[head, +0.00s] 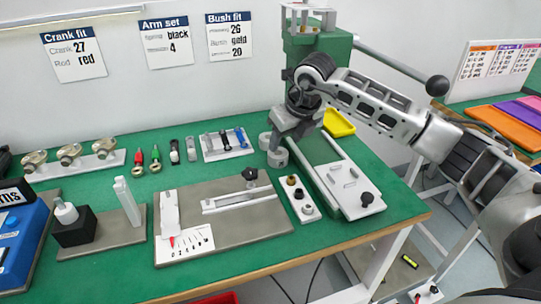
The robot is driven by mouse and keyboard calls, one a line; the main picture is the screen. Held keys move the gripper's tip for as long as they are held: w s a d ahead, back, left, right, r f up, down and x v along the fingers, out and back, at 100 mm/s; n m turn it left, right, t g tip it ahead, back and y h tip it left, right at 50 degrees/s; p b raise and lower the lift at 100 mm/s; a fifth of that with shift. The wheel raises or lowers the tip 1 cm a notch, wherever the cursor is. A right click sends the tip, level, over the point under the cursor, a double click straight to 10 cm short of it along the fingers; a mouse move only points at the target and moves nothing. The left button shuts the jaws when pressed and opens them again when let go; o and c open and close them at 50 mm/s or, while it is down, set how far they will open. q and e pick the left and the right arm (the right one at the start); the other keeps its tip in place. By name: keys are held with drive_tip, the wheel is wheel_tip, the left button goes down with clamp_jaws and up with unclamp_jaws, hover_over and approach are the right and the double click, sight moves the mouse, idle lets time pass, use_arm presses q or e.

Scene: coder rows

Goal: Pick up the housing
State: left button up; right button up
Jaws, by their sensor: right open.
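No part in view is labelled as the housing. Several rounded metal parts that may be housings (70,153) sit in a row on a white strip (76,169) at the back left of the bench. My right gripper (272,150) points down over the back middle of the bench, well to the right of that row. My left gripper is not in view.
A grey plate (245,232) with a slotted rail and a printed scale lies at the front middle. A white tray (241,152) of rods lies left of my gripper. A yellow bin (339,123) stands behind my arm. Green bench shows bare at the front left.

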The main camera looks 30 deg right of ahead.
sight(278, 154)
drive_tip(key=shift+w+f, duration=0.1)
drive_tip(key=shift+f, duration=0.55)
drive_tip(key=x, duration=0.4)
drive_tip(key=shift+w+f, duration=0.25)
drive_tip(key=shift+w, duration=0.2)
drive_tip(key=c, duration=0.7)
